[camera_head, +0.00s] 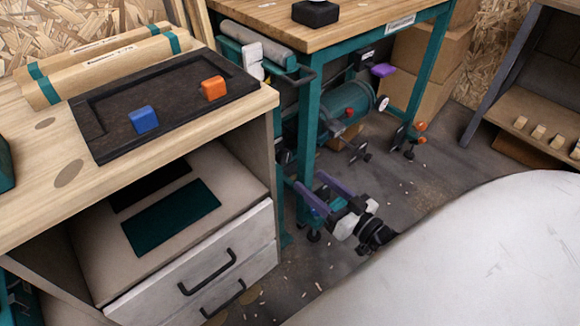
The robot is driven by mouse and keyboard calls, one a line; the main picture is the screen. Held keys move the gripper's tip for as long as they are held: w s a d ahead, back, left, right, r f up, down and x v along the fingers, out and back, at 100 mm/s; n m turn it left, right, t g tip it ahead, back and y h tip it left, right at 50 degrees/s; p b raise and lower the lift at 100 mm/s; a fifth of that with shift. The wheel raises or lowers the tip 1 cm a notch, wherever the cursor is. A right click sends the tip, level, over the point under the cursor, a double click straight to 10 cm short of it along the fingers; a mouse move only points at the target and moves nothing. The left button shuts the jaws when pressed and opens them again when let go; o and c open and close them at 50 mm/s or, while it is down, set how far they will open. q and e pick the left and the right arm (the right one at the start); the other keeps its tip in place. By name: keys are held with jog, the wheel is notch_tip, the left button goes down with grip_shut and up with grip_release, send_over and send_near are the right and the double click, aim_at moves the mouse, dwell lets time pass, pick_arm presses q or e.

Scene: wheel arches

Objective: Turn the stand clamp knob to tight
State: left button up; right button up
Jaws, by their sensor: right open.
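My right gripper (309,179) has two purple fingers, spread apart with nothing between them. It is low, in front of the teal bench leg (308,125) and right of the white drawers. I cannot tell for certain which part is the stand clamp knob. Small orange knobs (421,127) show low near the bench's right leg, apart from the gripper. A purple piece (383,70) sticks out under the bench top, also apart from it. My left gripper is not in view.
A teal cylinder (345,106) sits under the bench. The wooden cabinet (240,118) carries a black tray (178,113) with a blue block (144,119) and an orange block (214,88). A wooden shelf (535,105) stands at right. The floor (440,170) between has scattered chips.

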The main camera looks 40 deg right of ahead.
aim_at(287, 160)
jog(key=w+b, duration=0.1)
jog(key=w, duration=0.5)
jog(key=w+b, duration=0.1)
jog(key=w, duration=0.2)
jog(key=shift+w+a+b, duration=0.1)
jog(key=shift+a+b, duration=0.15)
jog(key=shift+b, duration=0.1)
jog(key=shift+w+r, duration=0.1)
jog(key=shift+w, duration=0.4)
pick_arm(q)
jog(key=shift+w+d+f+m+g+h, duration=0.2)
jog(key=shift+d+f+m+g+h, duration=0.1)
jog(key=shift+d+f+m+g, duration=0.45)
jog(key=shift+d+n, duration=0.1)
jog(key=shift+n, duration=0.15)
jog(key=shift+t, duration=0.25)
pick_arm(e)
jog(key=c, duration=1.1)
